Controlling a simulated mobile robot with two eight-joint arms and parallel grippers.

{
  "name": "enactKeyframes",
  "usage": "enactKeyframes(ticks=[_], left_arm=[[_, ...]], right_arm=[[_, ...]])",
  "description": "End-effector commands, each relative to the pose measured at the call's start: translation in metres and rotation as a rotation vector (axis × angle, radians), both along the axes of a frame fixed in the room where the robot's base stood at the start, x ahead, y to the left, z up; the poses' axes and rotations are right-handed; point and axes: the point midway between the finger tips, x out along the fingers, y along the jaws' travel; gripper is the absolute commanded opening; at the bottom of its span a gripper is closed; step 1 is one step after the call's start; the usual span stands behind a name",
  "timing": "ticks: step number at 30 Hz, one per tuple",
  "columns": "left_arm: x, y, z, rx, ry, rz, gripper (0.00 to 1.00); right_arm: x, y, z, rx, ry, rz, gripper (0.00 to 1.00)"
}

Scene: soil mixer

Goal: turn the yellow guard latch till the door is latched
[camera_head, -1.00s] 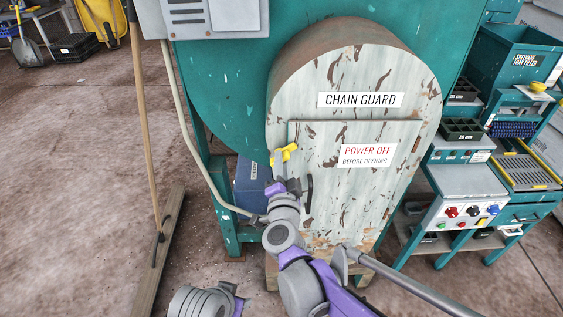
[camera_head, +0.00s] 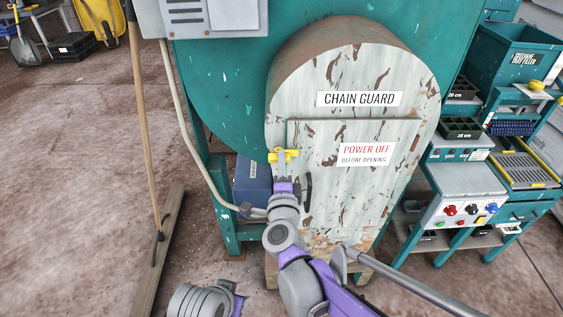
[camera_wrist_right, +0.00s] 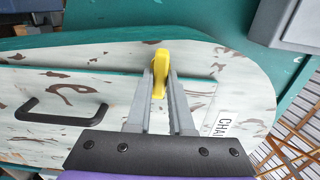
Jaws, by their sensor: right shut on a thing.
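The yellow guard latch (camera_head: 290,155) sits at the upper left edge of the door (camera_head: 385,185) of the chain guard (camera_head: 350,75). Its bar lies about level in the head view, with its right end reaching over the door's edge. The door looks closed against the guard. My right gripper (camera_head: 283,170) comes up from below and is shut on the latch. In the right wrist view the latch (camera_wrist_right: 160,68) stands between the two grey fingers (camera_wrist_right: 160,85), and part of it is hidden by them. My left gripper is not in view.
A black door handle (camera_head: 308,187) is just right of my right gripper; it also shows in the right wrist view (camera_wrist_right: 62,110). A long-handled broom (camera_head: 145,120) stands at left. A teal bench with a control panel (camera_head: 465,212) is at right. The floor at left is open.

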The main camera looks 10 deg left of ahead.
Motion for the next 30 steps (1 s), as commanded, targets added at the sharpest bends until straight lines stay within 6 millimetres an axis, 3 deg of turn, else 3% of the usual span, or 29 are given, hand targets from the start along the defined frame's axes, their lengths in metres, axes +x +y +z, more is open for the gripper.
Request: enactKeyframes(ticks=[14,15,19,30], left_arm=[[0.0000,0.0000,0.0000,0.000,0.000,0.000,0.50],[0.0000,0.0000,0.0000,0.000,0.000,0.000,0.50],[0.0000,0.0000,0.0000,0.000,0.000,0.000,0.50],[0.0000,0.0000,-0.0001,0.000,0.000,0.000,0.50]], right_arm=[[-0.0002,-0.0002,-0.0003,0.013,0.004,0.000,0.00],[-0.0002,-0.0002,-0.0003,0.013,0.004,0.000,0.27],[-0.0001,-0.0001,-0.0003,0.012,0.004,0.000,0.50],[-0.0053,-0.0014,-0.0001,0.012,0.003,0.000,0.50]])
